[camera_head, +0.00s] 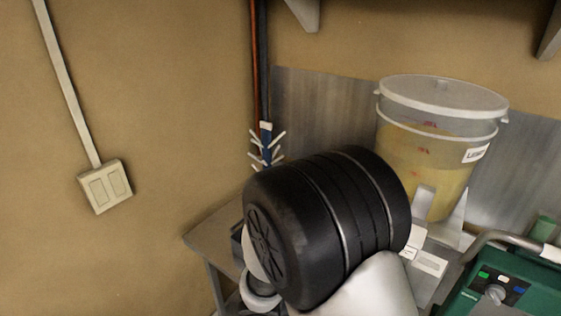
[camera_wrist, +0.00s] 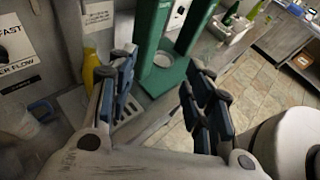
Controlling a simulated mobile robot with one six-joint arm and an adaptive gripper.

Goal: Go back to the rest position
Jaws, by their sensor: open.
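My gripper (camera_wrist: 160,100) shows in the wrist view with its two blue-padded fingers spread wide apart. It is open and nothing is between the fingers. Beyond them stands a green machine (camera_wrist: 150,50) with a round silver plate at its base. In the head view my arm's large dark joint fills the lower middle, and my gripper cannot be made out there.
A lidded clear bucket (camera_head: 425,165) of yellowish contents stands behind my arm on the right. A green machine with a knob (camera_head: 500,295) is at the lower right. A yellow bottle (camera_wrist: 90,70) stands left of my fingers. Tiled floor (camera_wrist: 262,85) is open at the right.

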